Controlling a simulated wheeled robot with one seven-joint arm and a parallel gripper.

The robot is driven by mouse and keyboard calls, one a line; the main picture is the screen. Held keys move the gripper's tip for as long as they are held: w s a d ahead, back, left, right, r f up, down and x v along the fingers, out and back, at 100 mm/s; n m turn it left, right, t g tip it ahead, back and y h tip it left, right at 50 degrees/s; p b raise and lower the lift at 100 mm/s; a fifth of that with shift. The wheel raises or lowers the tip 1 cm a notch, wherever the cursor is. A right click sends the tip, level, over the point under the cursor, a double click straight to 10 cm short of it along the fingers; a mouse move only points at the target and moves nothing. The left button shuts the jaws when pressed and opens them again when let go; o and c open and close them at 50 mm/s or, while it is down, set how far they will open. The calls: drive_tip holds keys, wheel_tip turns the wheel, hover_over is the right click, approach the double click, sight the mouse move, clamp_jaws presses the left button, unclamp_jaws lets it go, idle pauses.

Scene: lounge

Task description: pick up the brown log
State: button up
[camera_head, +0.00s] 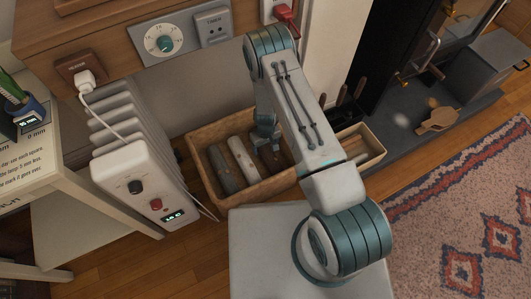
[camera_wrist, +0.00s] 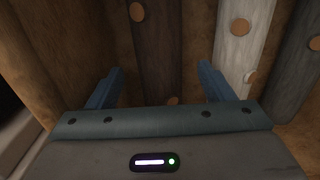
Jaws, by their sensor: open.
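The brown log (camera_head: 273,160) lies in a wicker basket (camera_head: 253,190), at the right end of a row of logs and partly hidden by my arm. In the wrist view a dark brown log (camera_wrist: 150,50) runs away from the camera between my fingers. A pale log (camera_wrist: 243,45) lies to its right, close to the right fingertip. My gripper (camera_head: 265,143) reaches down into the basket over the brown log; its fingers (camera_wrist: 160,80) are apart with nothing gripped. I cannot tell how far the fingertips reach down beside the log.
The pale log (camera_head: 243,160) and a grey log (camera_head: 223,168) lie to the left in the basket. A white heater (camera_head: 135,170) stands close on the left. A smaller box (camera_head: 374,156) stands on the right, before a hearth with bellows (camera_head: 438,119). A patterned rug (camera_head: 470,210) covers the right floor.

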sight(266, 148)
wheel_tip(266, 148, down, 5)
drive_tip(key=shift+f+b, duration=0.1)
drive_tip(key=shift+b, duration=0.8)
drive_tip(key=c, duration=1.3)
drive_tip(key=shift+r, duration=0.2)
